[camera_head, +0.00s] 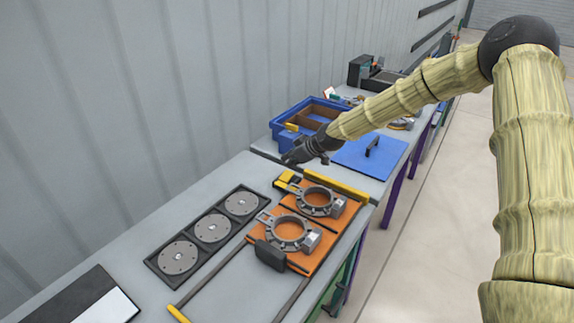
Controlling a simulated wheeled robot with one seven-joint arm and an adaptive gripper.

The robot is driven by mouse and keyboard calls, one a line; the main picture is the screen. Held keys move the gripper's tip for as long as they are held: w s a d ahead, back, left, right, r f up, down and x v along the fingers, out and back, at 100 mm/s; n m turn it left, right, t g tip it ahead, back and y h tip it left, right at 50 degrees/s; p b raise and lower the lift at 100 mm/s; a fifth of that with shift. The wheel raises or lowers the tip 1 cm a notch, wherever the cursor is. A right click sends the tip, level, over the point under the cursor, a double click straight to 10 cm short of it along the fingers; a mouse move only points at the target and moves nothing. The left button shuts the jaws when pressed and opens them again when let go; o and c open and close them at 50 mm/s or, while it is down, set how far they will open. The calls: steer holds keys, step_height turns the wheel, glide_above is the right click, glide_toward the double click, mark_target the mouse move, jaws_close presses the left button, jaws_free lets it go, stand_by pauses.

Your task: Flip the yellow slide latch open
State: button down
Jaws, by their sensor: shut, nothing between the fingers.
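The yellow slide latch (286,180) is a small yellow block with dark parts. It sits at the far left corner of the orange plates, beside the left end of a yellow bar (338,186). My dark gripper (291,159) is shut and empty, with its fingertips just above and behind the latch in the picture. Whether the fingertips touch the latch cannot be told from this view. The orange plates (320,249) lie on dark rails and carry two grey ring fixtures (288,234).
A black tray (197,264) with three metal discs lies to the left. A blue bin (283,127) with brown dividers and a blue panel (352,158) with a black handle lie beyond my gripper. A black block (270,255) stands at the near plate edge. A wall runs along the left.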

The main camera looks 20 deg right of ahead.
steer(key=b+v, duration=0.2)
steer(key=v, duration=0.4)
steer(key=shift+s+r, duration=0.25)
steer(key=shift+s, duration=0.05)
steer(key=shift+w+f+b, duration=0.1)
steer(key=shift+f+b, duration=0.05)
steer(key=shift+b, duration=0.65)
steer(key=shift+w+d+r+t+h+b, duration=0.25)
steer(key=shift+d+r+b, duration=0.2)
steer(key=shift+b, duration=0.8)
steer(key=shift+f, duration=0.1)
steer(key=p, duration=0.4)
glide_above(289, 174)
steer(key=shift+s+a+f, duration=0.15)
steer(key=shift+a+f, duration=0.05)
steer(key=shift+f, duration=1.65)
steer(key=shift+s+a+f, duration=0.1)
steer(key=shift+a+f, duration=0.05)
steer(key=shift+f, duration=1.7)
steer(key=shift+w+d+f+p, duration=0.1)
steer(key=shift+d+f+p, duration=0.1)
steer(key=shift+f, duration=0.65)
steer(key=shift+w+d+f+p, duration=0.1)
steer(key=shift+f+p, duration=0.1)
steer(key=shift+f, duration=0.65)
